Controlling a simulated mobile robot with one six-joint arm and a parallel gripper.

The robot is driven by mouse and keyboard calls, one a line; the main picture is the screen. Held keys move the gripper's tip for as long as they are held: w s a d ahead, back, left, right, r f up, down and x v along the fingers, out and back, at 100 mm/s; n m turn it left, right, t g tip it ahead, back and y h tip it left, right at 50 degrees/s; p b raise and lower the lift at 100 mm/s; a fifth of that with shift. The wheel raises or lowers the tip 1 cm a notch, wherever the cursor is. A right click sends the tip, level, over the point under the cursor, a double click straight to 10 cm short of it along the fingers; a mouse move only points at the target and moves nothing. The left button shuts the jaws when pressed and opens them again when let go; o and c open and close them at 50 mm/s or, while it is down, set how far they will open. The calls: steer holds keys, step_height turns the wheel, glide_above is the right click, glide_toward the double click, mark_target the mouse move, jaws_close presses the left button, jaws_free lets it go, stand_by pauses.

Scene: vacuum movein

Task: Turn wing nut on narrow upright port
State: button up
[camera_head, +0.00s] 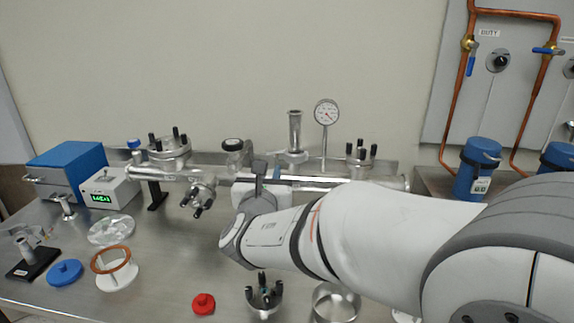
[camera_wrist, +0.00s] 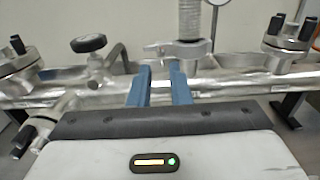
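The narrow upright port (camera_head: 295,132) is a slim metal tube standing on the horizontal pipe. It also shows in the wrist view as a ribbed tube (camera_wrist: 190,20). A metal clamp (camera_wrist: 185,49) goes around its base, and a small wing-nut-like end (camera_wrist: 153,47) sticks out to its left. My gripper (camera_wrist: 160,68) has two blue fingers apart, with a gap between them and nothing seen held. The fingertips are just below the clamp's left end in the wrist view; I cannot tell the depth between them. In the head view my gripper (camera_head: 267,168) is in front of the pipe, left of the port.
A dial gauge (camera_head: 327,113) stands right of the port. A black-knobbed valve (camera_wrist: 88,43) stands left. Bolted flanges (camera_head: 167,150) sit on the pipe (camera_wrist: 225,85).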

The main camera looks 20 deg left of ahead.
mark_target(275, 159)
steer(key=x, duration=0.5)
steer(key=shift+w, duration=0.15)
jaws_close()
